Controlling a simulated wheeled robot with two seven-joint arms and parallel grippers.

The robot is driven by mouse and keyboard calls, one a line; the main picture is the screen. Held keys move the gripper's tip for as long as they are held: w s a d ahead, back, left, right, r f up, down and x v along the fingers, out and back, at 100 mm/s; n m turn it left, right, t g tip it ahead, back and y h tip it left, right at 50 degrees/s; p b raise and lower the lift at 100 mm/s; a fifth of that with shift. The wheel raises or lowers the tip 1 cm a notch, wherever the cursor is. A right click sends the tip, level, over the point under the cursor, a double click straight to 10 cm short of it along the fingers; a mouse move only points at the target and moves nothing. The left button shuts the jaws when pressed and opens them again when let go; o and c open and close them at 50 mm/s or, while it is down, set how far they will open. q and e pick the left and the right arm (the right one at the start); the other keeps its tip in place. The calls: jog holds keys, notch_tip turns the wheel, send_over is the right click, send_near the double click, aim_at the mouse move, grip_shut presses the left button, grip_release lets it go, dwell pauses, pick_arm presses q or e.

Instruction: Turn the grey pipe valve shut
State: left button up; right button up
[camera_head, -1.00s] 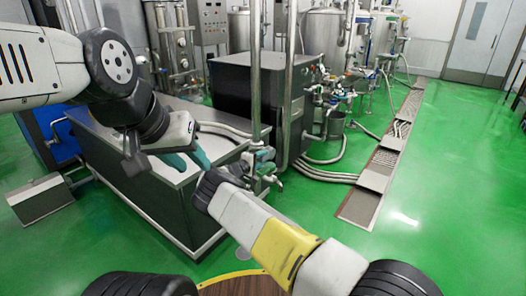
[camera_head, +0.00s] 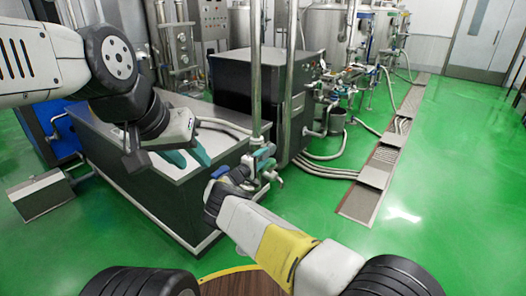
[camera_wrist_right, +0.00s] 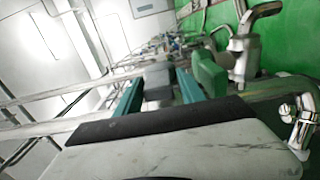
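The grey pipe valve (camera_head: 264,153) sits on the upright pipe at the corner of the dark tank in the head view. My right gripper (camera_head: 241,168) is right beside it and partly hides it. A green handle-like piece (camera_wrist_right: 210,74) and a metal pipe fitting (camera_wrist_right: 243,50) show just right of the right finger. I cannot tell whether they touch the finger. My left gripper (camera_head: 186,157) is open and empty above the tank.
The dark tank (camera_head: 150,190) with a white top stands below my left arm. A black cabinet (camera_head: 250,95) and several hoses are behind the valve. A chrome tap (camera_wrist_right: 301,122) is at the right wrist view's edge. Green floor (camera_head: 420,200) is clear at right.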

jog(key=shift+o, duration=0.4)
jog(key=shift+a, duration=0.15)
jog(key=shift+s+a, duration=0.2)
jog(key=v, duration=0.7)
jog(key=shift+s, duration=0.1)
